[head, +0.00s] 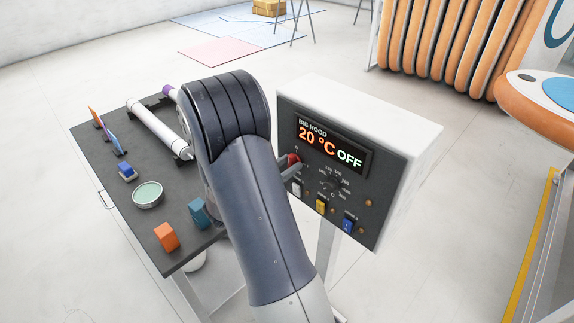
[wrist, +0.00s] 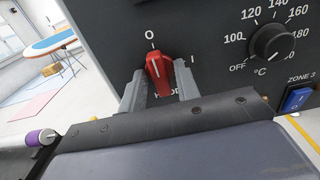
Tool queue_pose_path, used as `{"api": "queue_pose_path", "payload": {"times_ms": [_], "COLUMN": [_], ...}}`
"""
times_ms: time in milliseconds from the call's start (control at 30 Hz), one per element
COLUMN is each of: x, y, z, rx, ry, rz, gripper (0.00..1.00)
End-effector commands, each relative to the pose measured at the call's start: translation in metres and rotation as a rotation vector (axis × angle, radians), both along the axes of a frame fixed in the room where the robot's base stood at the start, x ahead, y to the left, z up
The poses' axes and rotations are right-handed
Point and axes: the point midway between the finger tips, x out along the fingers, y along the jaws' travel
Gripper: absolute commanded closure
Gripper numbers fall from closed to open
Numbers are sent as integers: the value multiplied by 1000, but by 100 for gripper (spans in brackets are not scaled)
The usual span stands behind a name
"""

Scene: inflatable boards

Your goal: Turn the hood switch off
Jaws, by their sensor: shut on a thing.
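The hood switch is a red rotary knob (wrist: 157,68) on the dark front panel. The marks O above it and I to its right show in the wrist view, and its white line points up towards O with a slight tilt. My gripper (wrist: 160,80) has one grey finger on each side of the knob and is shut on it. In the head view the red knob (head: 294,159) is partly hidden by my arm and gripper. The control box display (head: 331,144) reads BIG HOOD, 20 °C and OFF.
A temperature dial (wrist: 272,42) and a blue zone 3 switch (wrist: 297,98) sit right of the knob. White, yellow (head: 320,207) and blue rockers line the panel's lower edge. A dark table (head: 120,182) with blocks, a bowl (head: 148,194) and rolls stands left of my arm.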

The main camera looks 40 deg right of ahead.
Motion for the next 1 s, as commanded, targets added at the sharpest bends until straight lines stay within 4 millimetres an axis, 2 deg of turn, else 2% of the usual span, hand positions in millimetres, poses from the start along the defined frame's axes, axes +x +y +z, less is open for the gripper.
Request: {"api": "queue_pose_path", "payload": {"times_ms": [100,133,200,433,567,1000], "x": [0,0,0,0,0,-5], "y": [0,0,0,1,9,81], "z": [-1,-1,0,0,-1,-2], "rx": [1,1,1,0,0,1], "ry": [2,2,1,0,-1,-1], "rz": [0,0,0,0,4,5], "gripper": [92,68,64,64,64,64]}}
